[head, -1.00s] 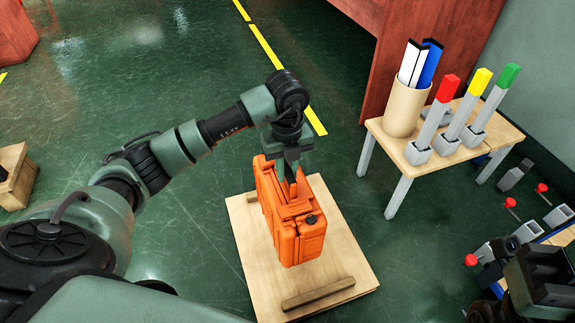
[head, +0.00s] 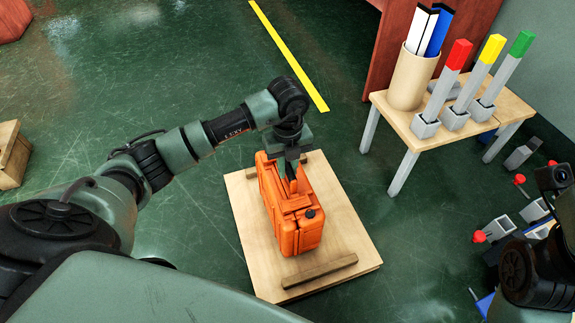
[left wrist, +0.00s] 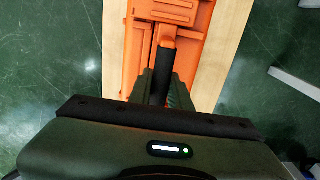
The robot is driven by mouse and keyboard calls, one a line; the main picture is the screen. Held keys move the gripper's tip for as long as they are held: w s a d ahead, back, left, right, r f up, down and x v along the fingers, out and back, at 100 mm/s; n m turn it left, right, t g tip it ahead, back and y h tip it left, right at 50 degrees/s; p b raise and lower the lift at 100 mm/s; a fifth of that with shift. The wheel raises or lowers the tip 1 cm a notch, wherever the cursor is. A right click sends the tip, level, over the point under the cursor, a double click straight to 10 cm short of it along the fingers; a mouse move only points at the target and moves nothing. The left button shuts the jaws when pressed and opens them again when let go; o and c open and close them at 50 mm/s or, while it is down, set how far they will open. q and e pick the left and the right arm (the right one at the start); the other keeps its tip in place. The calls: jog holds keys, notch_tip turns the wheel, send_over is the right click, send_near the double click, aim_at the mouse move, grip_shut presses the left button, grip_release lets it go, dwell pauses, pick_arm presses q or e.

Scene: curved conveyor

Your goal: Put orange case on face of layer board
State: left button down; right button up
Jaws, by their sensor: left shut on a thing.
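The orange case (head: 300,232) stands upright over the light wooden layer board (head: 352,232), between its two darker wooden strips. My left gripper (head: 291,178) is shut on the handle at the top of the case, coming down from above. In the left wrist view the orange case (left wrist: 180,30) fills the space ahead of the gripper (left wrist: 165,75), with the pale board (left wrist: 232,45) beneath. Whether the case's underside touches the board cannot be told. Part of my right arm shows at the right edge of the head view; its fingertips cannot be made out.
A small table (head: 400,115) at the upper right holds a beige cup (head: 412,80) and red, yellow and green-topped sticks. Grey parts with red knobs (head: 480,237) lie at the right. A wooden box (head: 12,155) stands at the left. Green floor left of the board is clear.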

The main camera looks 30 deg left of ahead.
pick_arm(q)
jog(key=shift+r, duration=0.1)
jog(key=c, duration=1.3)
grip_release()
